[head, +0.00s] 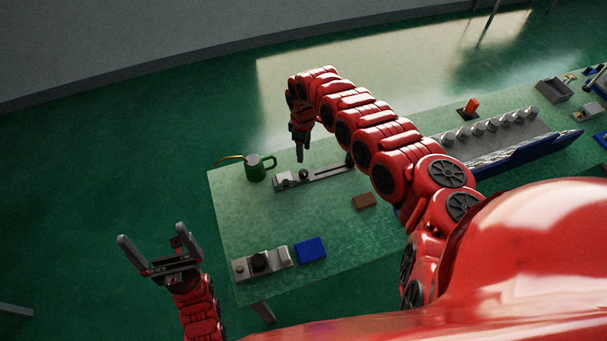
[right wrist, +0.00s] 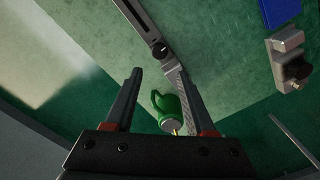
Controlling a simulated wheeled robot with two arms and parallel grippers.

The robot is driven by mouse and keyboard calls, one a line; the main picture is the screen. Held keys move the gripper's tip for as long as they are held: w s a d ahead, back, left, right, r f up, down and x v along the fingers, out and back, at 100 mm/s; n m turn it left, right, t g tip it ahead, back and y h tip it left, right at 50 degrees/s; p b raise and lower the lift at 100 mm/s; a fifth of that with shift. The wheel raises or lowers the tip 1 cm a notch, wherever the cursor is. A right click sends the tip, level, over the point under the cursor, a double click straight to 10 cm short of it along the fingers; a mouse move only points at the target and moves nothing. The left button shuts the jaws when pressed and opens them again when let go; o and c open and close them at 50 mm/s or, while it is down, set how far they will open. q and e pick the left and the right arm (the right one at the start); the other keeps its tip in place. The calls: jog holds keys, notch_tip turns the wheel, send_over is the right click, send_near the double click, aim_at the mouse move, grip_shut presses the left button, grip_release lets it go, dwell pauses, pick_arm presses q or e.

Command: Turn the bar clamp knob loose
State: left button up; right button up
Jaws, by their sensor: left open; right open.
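The grey bar clamp (head: 326,174) lies on the green bench near its far left corner. Its black knob (head: 303,174) stands on the bar. The clamp bar also shows in the right wrist view (right wrist: 139,18), with the knob (right wrist: 158,50) just beyond the fingertips. My right gripper (head: 301,154) points down above the knob, apart from it. Its two fingers are spread in the right wrist view (right wrist: 158,74), with nothing between the tips. My left gripper (head: 152,236) is open and empty, off the bench's left side.
A green watering can (head: 256,168) stands left of the clamp, close to my right gripper. A grey fixture with a black knob (head: 260,262) and a blue block (head: 311,250) lie at the near left. A brown block (head: 363,201) lies under my right arm. The bench's middle left is clear.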

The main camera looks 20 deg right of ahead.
aim_at(304, 172)
notch_tip(304, 172, down, 12)
jog(key=b, duration=0.8)
jog(key=shift+w+r+b, duration=0.1)
jog(key=shift+b, duration=0.25)
jog(key=shift+r, duration=0.1)
jog(key=shift+c, duration=0.3)
grip_shut()
